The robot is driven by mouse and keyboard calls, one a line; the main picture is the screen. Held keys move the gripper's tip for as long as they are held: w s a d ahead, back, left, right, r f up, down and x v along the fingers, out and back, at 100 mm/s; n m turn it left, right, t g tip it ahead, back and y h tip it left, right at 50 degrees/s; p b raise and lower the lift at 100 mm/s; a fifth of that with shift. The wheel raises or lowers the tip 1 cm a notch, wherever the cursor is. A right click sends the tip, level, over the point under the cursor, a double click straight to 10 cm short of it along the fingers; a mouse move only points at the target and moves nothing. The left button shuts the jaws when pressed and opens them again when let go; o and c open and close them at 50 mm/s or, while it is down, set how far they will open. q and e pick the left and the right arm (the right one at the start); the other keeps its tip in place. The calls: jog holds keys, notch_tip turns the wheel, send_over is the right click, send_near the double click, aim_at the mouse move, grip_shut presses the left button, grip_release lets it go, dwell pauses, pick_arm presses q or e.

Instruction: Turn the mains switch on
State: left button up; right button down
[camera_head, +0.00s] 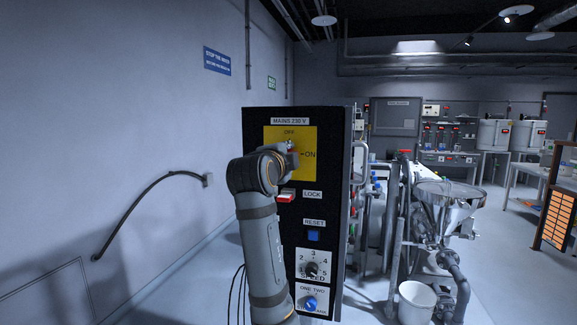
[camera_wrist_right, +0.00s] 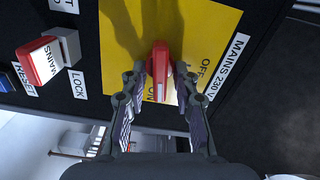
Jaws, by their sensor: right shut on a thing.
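The mains switch is a red handle (camera_wrist_right: 160,68) on a yellow plate (camera_head: 318,165) with OFF at the top and ON at the right, under the MAINS 230 V label. My right gripper (camera_wrist_right: 160,82) is shut on the red handle, one finger on each side. In the right wrist view the handle runs up and down, with its lower end beside the partly hidden ON mark; its exact setting is hard to tell. In the head view my right arm hides most of the handle. My left gripper is in neither view.
The black control panel (camera_head: 262,128) also bears a red and white MAINS lock button (camera_wrist_right: 40,62), a blue reset button (camera_head: 313,236), a speed knob (camera_head: 311,269) and a blue selector (camera_head: 310,303). A steel hopper (camera_head: 447,203) and white bucket (camera_head: 416,300) stand right of it.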

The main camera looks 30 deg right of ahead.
jog(key=shift+r+m+b, duration=0.1)
jog(key=shift+m+b, duration=0.55)
jog(key=shift+m, duration=0.35)
jog(key=shift+r, duration=0.1)
jog(key=c, duration=1.4)
grip_release()
jog(key=shift+o, duration=0.2)
jog(key=shift+w+d+f, duration=0.1)
jog(key=shift+w+f, duration=0.15)
jog(key=shift+w, duration=0.05)
jog(key=shift+s, duration=0.2)
jog(key=v, duration=0.7)
